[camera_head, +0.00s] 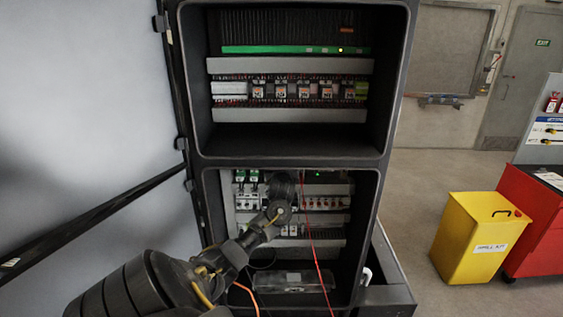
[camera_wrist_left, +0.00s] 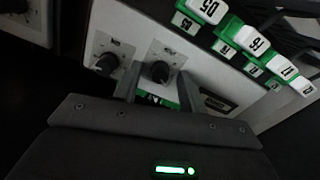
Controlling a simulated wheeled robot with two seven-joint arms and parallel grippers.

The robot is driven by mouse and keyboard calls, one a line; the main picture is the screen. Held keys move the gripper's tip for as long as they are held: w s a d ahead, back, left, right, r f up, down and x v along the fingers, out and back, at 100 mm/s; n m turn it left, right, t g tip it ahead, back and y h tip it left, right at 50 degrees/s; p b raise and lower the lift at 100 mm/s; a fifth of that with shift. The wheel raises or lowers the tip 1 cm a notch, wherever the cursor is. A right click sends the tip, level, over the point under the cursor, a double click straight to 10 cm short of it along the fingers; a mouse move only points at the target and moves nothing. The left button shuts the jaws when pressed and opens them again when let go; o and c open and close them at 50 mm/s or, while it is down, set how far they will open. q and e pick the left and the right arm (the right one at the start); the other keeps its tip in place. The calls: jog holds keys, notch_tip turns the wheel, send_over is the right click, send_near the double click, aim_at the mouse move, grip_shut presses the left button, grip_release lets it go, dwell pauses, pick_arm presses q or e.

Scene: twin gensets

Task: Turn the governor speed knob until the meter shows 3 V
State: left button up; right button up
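My left arm comes in from the lower left of the head view, and its dark wrist end is inside the lower cabinet compartment. In the left wrist view my left gripper (camera_wrist_left: 159,79) is open, with its fingers apart on either side of a black knob (camera_wrist_left: 159,70) on a pale plate. Gaps show between knob and fingers. A second black knob (camera_wrist_left: 107,63) sits to its left, outside the fingers. Their labels are too small to read, so I cannot tell which is the governor speed knob. No meter reading can be made out. My right gripper is not in view.
Green and white numbered terminal blocks (camera_wrist_left: 240,38) stand close by at the upper right. A red wire (camera_head: 314,245) hangs across the lower compartment (camera_head: 365,215). The cabinet door (camera_head: 80,110) stands open at the left. A yellow bin (camera_head: 478,240) stands on the floor at right.

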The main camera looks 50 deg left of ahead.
pick_arm(q)
grip_shut()
